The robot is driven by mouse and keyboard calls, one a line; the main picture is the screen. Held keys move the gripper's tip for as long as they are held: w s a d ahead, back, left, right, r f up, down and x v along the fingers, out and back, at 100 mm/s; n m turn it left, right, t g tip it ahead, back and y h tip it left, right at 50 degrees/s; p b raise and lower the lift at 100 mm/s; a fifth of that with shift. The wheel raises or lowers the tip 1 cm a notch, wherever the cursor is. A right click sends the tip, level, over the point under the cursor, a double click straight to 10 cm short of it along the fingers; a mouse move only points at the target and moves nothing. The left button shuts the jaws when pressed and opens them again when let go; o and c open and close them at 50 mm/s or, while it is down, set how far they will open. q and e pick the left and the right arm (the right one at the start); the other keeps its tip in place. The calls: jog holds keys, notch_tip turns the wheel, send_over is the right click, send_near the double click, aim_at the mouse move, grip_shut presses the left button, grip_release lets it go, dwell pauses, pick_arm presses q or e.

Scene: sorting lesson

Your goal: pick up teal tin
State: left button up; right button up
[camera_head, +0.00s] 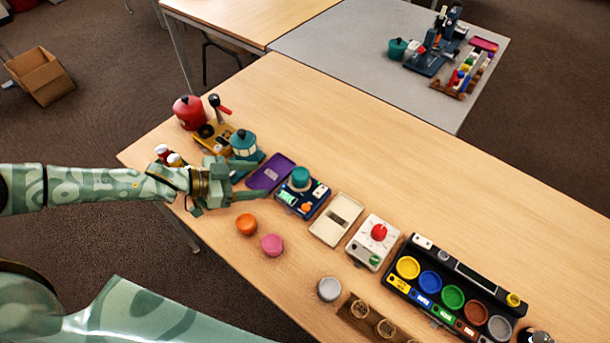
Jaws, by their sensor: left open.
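The teal tin (300,177) sits upright on a small blue device (311,200) with a green display, which looks like a scale. My left gripper (263,175) reaches in from the left with its two fingers spread and nothing between them. Its fingertips point toward the tin and stop a little short of it, by a purple tray (281,165). My right gripper is not in view.
An orange tin (246,224) and a pink tin (272,245) stand just below my left gripper. A teal lantern-like object (243,143) and a red pot (189,112) stand behind it. A beige tray (336,219) lies right of the scale.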

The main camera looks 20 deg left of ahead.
aim_at(293, 178)
pick_arm(q)
jog(key=b+x, duration=0.1)
jog(key=x, duration=0.4)
jog(key=shift+w+d+f, duration=0.15)
jog(key=shift+d, duration=0.1)
jog(key=shift+w+d+f, duration=0.15)
jog(key=shift+w+d, duration=0.15)
jog(key=shift+d, duration=0.05)
jog(key=b+x, duration=0.1)
jog(key=x, duration=0.3)
jog(key=shift+d+b, duration=0.15)
jog(key=shift+b, duration=0.25)
jog(key=shift+w+d, duration=0.2)
jog(key=c, duration=1.1)
jog(key=shift+c, duration=0.2)
